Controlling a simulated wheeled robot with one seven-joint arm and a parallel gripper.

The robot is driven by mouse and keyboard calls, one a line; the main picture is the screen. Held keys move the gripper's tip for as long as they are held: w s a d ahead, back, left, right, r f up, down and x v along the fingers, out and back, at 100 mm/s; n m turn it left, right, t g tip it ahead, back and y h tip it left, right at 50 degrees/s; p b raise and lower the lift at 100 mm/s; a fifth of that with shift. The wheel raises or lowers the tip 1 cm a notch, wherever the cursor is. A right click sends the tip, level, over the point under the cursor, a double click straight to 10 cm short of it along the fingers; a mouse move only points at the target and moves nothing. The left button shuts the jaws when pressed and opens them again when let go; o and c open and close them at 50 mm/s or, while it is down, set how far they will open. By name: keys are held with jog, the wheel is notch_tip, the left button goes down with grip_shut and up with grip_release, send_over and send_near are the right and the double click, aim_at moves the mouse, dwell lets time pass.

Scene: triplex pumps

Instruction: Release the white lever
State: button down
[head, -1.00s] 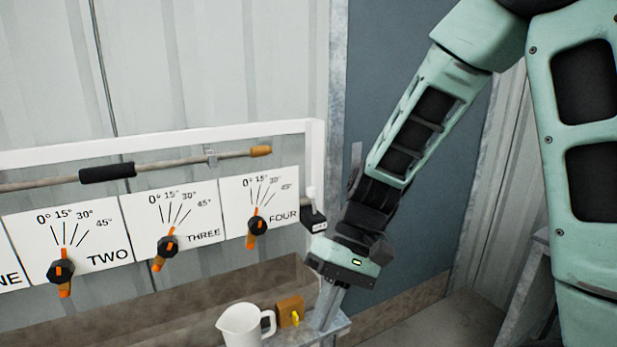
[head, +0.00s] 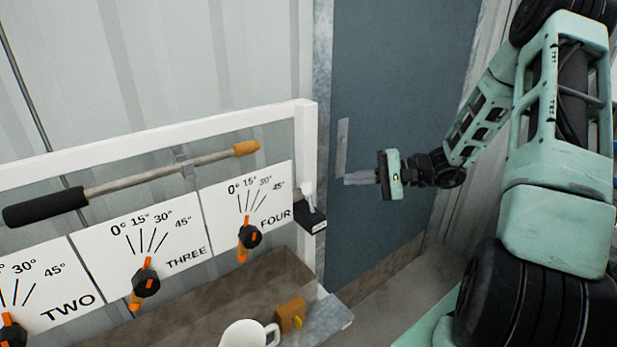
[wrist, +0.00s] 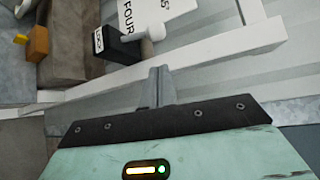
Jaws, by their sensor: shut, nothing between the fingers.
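The white lever (head: 308,189) stands on a small black box (head: 309,217) at the right end of the white frame, beside the FOUR dial plate. In the wrist view the white lever (wrist: 154,33) sticks out from the black box (wrist: 117,47), which bears a white label. My gripper (head: 347,178) points left in the head view, to the right of the lever in the picture and apart from it. In the wrist view its fingers (wrist: 159,82) are together and empty, with the lever ahead of them.
The white frame (head: 150,140) carries a long bar with a black grip (head: 45,207). Dial plates with orange-marked knobs (head: 250,236) hang below. A white mug (head: 243,335) and an orange-brown block (head: 291,313) stand low near the frame. A dark blue panel (head: 395,80) lies behind my gripper.

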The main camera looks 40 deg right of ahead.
aim_at(309, 197)
dwell(0.3)
jog(key=shift+p+x, duration=1.7)
jog(key=shift+x, duration=3.3)
jog(key=shift+s+f+b, duration=0.15)
jog(key=shift+b, duration=0.35)
